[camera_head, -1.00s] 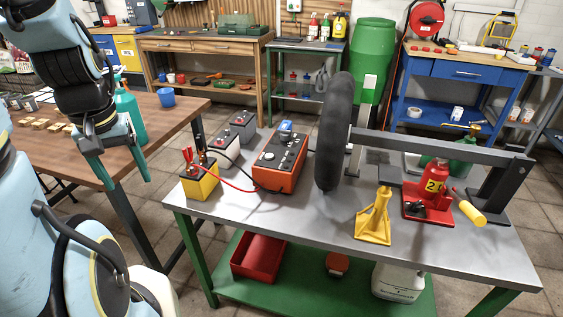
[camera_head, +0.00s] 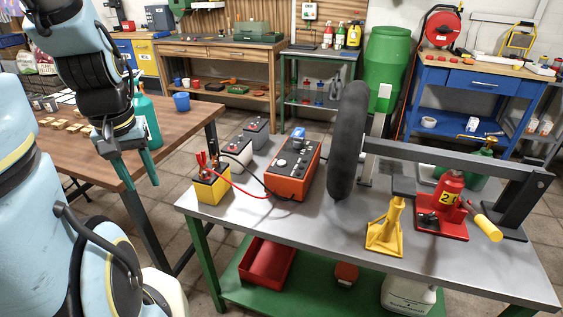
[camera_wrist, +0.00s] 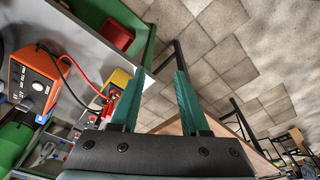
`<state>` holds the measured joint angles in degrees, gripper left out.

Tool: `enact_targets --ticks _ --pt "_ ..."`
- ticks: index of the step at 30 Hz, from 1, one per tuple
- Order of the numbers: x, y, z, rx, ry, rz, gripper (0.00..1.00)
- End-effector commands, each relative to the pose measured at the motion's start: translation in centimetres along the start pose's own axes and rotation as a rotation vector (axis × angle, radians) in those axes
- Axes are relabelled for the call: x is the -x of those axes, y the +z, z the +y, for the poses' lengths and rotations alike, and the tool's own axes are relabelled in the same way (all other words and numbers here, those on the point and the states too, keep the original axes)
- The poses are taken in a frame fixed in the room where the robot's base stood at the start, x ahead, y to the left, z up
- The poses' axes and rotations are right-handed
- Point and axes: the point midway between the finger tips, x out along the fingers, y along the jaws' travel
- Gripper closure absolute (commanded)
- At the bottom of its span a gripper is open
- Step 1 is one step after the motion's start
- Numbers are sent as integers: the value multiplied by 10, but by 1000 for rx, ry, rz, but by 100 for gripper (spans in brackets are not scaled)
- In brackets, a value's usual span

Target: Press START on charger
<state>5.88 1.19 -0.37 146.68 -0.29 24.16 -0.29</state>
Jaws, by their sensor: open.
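The orange charger (camera_head: 293,170) with a dark top panel stands on the grey-topped table, left of a black tire. Its panel has a knob and small buttons, too small to read. Red and black cables run from it to a yellow battery (camera_head: 211,183) at the table's left end. In the wrist view the charger (camera_wrist: 36,78) is at the far left and the battery (camera_wrist: 119,80) is nearer the middle, beside a finger. My gripper (camera_head: 139,174) is open and empty, left of the table and apart from the charger. Its teal fingers also show in the wrist view (camera_wrist: 156,95).
The tire (camera_head: 347,140), a yellow jack stand (camera_head: 387,228) and a red jack (camera_head: 443,212) stand on the table (camera_head: 310,225), right of the charger. Two grey batteries sit behind the yellow one. A wooden table (camera_head: 95,140) is at the left.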

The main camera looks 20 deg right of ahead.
Motion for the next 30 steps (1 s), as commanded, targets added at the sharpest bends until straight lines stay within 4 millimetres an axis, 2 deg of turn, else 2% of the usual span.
enact_targets --ticks 1,9,12,30 --pt "0 0 0 0 0 0 61" --pt "0 0 0 0 0 0 92" --pt "0 0 0 0 0 0 100" --pt "0 0 0 0 0 0 100"
